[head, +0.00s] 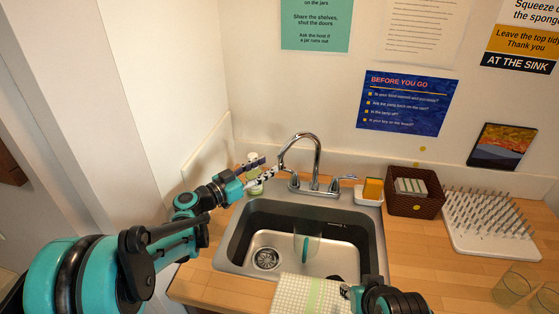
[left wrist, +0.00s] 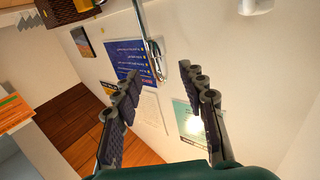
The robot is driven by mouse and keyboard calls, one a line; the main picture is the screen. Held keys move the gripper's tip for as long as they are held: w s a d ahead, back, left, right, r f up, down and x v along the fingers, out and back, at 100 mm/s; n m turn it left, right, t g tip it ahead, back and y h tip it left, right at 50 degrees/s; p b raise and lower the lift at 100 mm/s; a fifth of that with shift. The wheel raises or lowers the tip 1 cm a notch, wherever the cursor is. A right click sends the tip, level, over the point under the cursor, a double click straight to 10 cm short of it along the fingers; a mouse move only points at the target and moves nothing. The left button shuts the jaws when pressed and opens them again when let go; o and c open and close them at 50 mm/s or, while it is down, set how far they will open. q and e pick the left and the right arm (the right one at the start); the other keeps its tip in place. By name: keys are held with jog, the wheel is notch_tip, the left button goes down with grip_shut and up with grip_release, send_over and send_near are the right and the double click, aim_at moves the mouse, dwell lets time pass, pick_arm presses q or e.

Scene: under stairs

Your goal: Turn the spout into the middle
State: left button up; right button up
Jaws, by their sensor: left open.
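The chrome faucet's arched spout (head: 304,134) rises behind the sink (head: 228,240). Its tip hangs toward the left, near the basin's back left. My left gripper (head: 268,168) is open at the spout's left side, close to the tip; I cannot tell whether they touch. In the left wrist view the two dark fingers (left wrist: 160,75) are spread wide, and the spout (left wrist: 152,50) shows in the gap between them, beyond the fingertips. My right gripper (head: 352,291) is partly in view at the bottom, by the sink's front edge; its jaws are unclear.
A green-labelled bottle (head: 254,186) stands behind my left gripper. A clear glass (head: 306,243) is in the basin. A cloth (head: 305,296) lies at the front edge.

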aim_at(277, 161)
pick_arm(q)
jog(key=b+x, duration=0.1)
jog(key=x, duration=0.5)
jog(key=shift+w+d, duration=0.15)
grip_shut()
